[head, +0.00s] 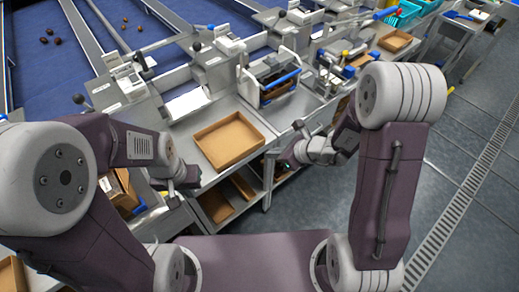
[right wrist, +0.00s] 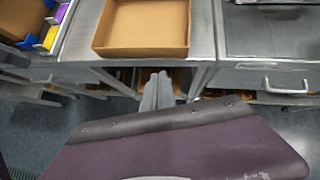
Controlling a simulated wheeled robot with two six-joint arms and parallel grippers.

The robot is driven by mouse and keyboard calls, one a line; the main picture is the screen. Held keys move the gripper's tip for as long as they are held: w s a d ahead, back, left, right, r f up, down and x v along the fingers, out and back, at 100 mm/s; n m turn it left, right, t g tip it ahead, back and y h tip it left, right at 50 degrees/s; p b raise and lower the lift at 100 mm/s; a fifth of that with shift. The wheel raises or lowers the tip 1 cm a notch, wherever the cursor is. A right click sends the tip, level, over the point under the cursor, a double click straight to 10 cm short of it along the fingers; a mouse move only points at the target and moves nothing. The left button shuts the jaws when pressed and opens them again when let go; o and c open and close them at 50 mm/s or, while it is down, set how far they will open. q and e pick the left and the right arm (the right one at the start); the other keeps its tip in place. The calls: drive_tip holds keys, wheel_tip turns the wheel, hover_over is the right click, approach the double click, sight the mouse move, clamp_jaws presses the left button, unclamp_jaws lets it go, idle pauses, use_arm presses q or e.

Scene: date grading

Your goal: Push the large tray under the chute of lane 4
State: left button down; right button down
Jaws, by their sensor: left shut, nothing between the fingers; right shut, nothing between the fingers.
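A brown open cardboard tray (head: 254,143), empty, lies on the steel bench in the middle of the head view. It also shows at the top of the right wrist view (right wrist: 145,51). A chute with a white plate (head: 187,103) stands behind it to the left; lane numbers are not readable. My left gripper (head: 188,180) is shut and empty, to the left of the tray and near the bench's front edge. My right gripper (head: 284,160) is shut and empty, to the right of the tray and apart from it; its shut fingers (right wrist: 158,90) show below the tray.
A clear-framed unit with blue handles (head: 270,80) stands behind and right of the tray. Another cardboard tray (head: 396,40) lies farther right. A shelf below holds more trays (head: 215,206). Blue lanes (head: 40,75) with a few dates lie at upper left. Grey floor (head: 465,150) is clear at right.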

sight(253, 149)
drive_tip(key=shift+w+a+f+p, duration=0.2)
drive_tip(key=shift+w+a+f, duration=0.1)
drive_tip(key=shift+w+a, duration=0.4)
drive_tip(key=shift+w+a+f+p, duration=0.3)
drive_tip(key=shift+w+a, duration=0.25)
drive_tip(key=shift+a, duration=0.2)
drive_tip(key=shift+w+a+f+p, duration=0.15)
drive_tip(key=shift+w+a+f, duration=0.15)
drive_tip(key=shift+w+a, duration=0.4)
drive_tip(key=shift+s, duration=0.1)
drive_tip(key=w+a, duration=0.2)
drive_tip(key=w+a+b, duration=0.1)
drive_tip(key=a, duration=0.2)
drive_tip(key=shift+w+f+b, duration=0.1)
drive_tip(key=shift+w+b, duration=0.2)
drive_tip(key=shift+w, duration=0.1)
drive_tip(key=w+a, duration=0.3)
drive_tip(key=a, duration=0.1)
drive_tip(key=shift+w+a+p, duration=0.25)
drive_tip(key=shift+w+p, duration=0.1)
drive_tip(key=shift+w, duration=0.05)
